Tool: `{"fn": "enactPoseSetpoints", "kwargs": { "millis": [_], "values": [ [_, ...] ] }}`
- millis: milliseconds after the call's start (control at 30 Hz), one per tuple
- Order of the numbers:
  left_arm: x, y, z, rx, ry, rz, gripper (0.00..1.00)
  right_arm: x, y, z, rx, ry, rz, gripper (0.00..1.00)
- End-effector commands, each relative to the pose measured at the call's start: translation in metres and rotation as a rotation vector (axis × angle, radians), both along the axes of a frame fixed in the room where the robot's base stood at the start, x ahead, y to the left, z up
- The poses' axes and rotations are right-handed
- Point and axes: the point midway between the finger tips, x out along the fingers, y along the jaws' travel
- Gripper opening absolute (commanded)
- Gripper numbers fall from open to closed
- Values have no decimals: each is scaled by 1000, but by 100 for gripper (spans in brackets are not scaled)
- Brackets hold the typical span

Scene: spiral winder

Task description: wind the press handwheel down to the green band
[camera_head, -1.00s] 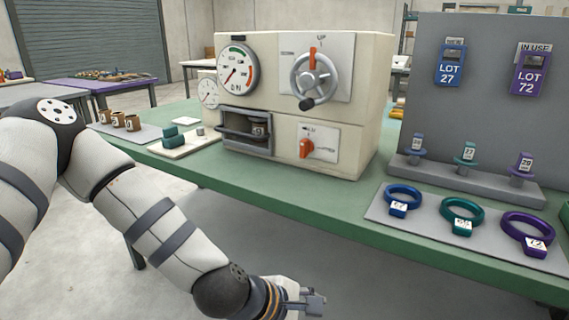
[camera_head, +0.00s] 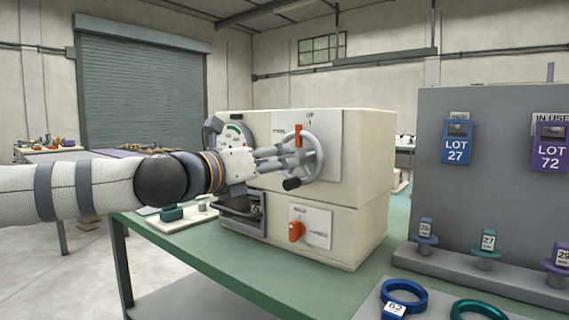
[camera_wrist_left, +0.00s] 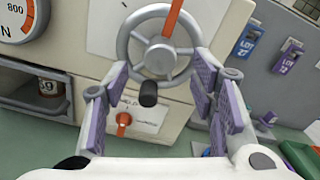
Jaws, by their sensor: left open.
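The press handwheel (camera_head: 316,146) is a grey spoked wheel on the front of the cream machine, with a black crank knob (camera_head: 291,184) at its lower left and a red marker (camera_head: 298,135) above its hub. The dial gauge (camera_head: 235,131) left of it shows a green band at the top; my left arm hides its lower part. My left gripper (camera_head: 294,158) is open in front of the wheel. In the left wrist view, the open fingers stand either side of the black knob (camera_wrist_left: 148,93), with the handwheel (camera_wrist_left: 131,50) beyond. Contact cannot be told. My right gripper is out of view.
Below the wheel is an orange lever (camera_head: 296,231) on a white plate. An open recess (camera_head: 243,212) is at lower left. Right of the machine stand a grey board (camera_head: 490,110) with lot tags, tagged posts and coloured rings.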

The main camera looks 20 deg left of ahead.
Motion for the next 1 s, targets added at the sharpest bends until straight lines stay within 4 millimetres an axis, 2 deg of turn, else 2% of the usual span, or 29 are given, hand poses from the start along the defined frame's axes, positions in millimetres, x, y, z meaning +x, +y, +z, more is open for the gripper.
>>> {"fn": "enactPoseSetpoints", "kwargs": {
  "millis": [100, 200, 500, 533, 733, 1000],
  "values": [
    [22, -8, 0, 2, 1, 1, 52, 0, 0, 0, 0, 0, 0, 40],
    [33, -12, 0, 1, 0, 1, 52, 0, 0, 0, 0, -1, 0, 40],
    [38, -14, 0, 2, 0, 1, 52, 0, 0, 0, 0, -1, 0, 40],
    [38, -14, 0, 2, 0, 1, 49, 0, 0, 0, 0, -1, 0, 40],
    [38, -14, 0, 2, 0, 1, 4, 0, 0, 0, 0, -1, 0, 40],
    [37, -14, 0, 17, -6, 1, 4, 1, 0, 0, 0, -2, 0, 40]
  ]
}}
